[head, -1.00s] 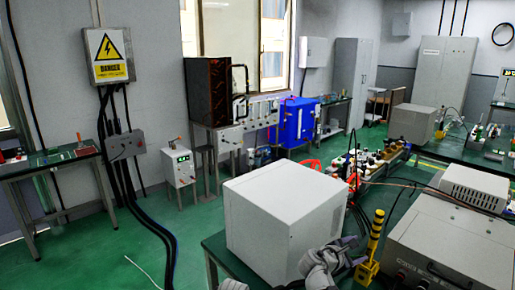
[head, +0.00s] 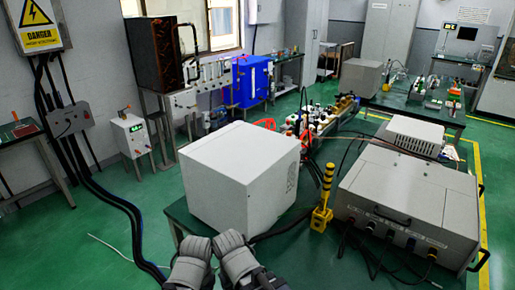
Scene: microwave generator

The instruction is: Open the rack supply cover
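I cannot tell for sure which part is the rack supply cover. A large grey supply case (head: 405,208) with a front handle, knobs and plugged-in cables stands at the right of the near table. A plain white box (head: 243,175) with side vents stands to its left. Two grey parts of my arms show side by side at the bottom edge, in front of the white box: my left gripper (head: 191,258) and my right gripper (head: 236,258). Their finger gaps are not visible, and they appear apart from the grey case.
A yellow-and-black post (head: 323,197) stands between the white box and the grey case. Cables run over the near table. A smaller vented unit (head: 414,138) stands behind the case. Green floor is open at the left, with black cables on it.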

